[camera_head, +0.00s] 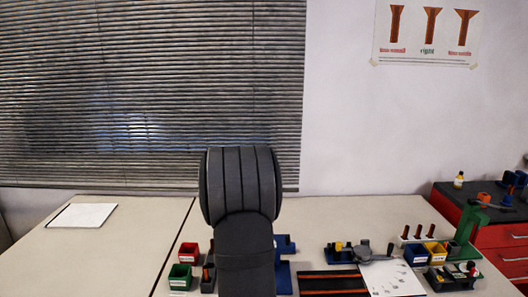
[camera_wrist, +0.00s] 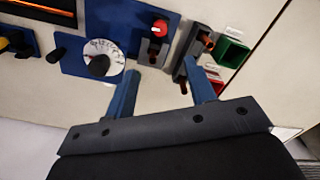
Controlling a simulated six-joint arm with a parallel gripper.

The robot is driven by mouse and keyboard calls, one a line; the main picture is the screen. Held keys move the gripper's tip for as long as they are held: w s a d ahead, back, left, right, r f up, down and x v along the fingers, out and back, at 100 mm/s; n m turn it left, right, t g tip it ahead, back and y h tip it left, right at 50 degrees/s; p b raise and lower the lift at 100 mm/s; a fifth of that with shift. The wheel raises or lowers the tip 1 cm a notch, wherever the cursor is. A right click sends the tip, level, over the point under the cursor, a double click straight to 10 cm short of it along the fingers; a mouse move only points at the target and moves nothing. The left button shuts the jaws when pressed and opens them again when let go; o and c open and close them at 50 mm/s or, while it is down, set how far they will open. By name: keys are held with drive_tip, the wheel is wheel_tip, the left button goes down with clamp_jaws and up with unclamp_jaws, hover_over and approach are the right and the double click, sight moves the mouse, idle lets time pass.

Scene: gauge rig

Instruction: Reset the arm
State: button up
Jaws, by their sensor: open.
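My gripper (camera_wrist: 162,92) shows in the wrist view with its two blue fingers apart and nothing between them. It is over the table, in front of a blue plate with a round white dial (camera_wrist: 106,52) and a dark knob on it. In the head view my dark arm stands upright in the middle and hides part of the blue plate (camera_head: 284,245) behind it. The gripper itself is not visible in the head view.
A red bin (camera_head: 188,253) and a green bin (camera_head: 180,278) stand left of my arm. At right are a white sheet (camera_head: 392,279), a blue bin (camera_head: 416,255), a yellow bin (camera_head: 437,253) and a green stand (camera_head: 468,226). The left table is clear except for a paper pad (camera_head: 82,215).

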drive_tip(key=shift+a+f+n, duration=0.1)
drive_tip(key=shift+f+n, duration=0.55)
drive_tip(key=shift+f, duration=0.75)
drive_tip(key=shift+a+f+n, duration=0.1)
drive_tip(key=shift+f+n, duration=0.55)
drive_tip(key=shift+f, duration=0.75)
drive_tip(key=shift+c, duration=0.4)
wheel_tip(320, 180, up, 6)
drive_tip(key=shift+f+n, duration=0.15)
drive_tip(key=shift+n, duration=0.85)
drive_tip(key=shift+c, duration=1)
wheel_tip(320, 180, down, 17)
drive_tip(key=shift+f, duration=0.15)
